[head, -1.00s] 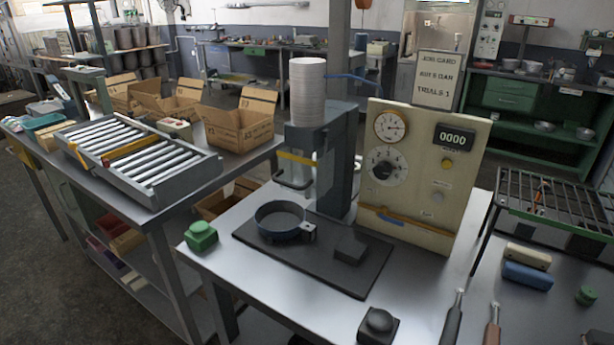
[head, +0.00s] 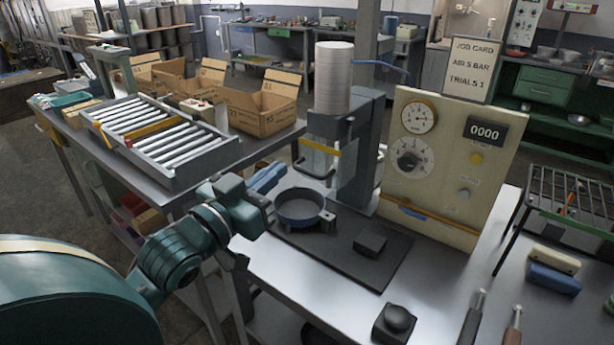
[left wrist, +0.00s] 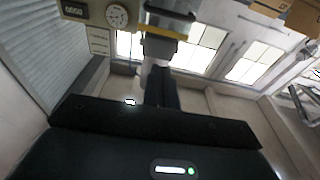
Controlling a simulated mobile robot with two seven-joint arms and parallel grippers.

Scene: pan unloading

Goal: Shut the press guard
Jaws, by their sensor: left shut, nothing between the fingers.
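The press guard (head: 319,157) is a clear panel with a yellow strip and a dark bar handle on the front of the grey press (head: 368,150). Its lower edge hangs above the level of the dark round pan (head: 300,206) on the black base plate. My left gripper (head: 268,178) is shut and empty, left of the guard and apart from it, near the pan's rim. In the left wrist view the shut fingers (left wrist: 162,88) point towards the guard's yellow strip (left wrist: 165,32). My right gripper is not in view.
A cream control panel (head: 448,170) with a gauge and a 0000 display stands right of the press. A roller conveyor (head: 165,140) and cardboard boxes (head: 262,105) are on the left bench. A black button (head: 396,320) is at the front.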

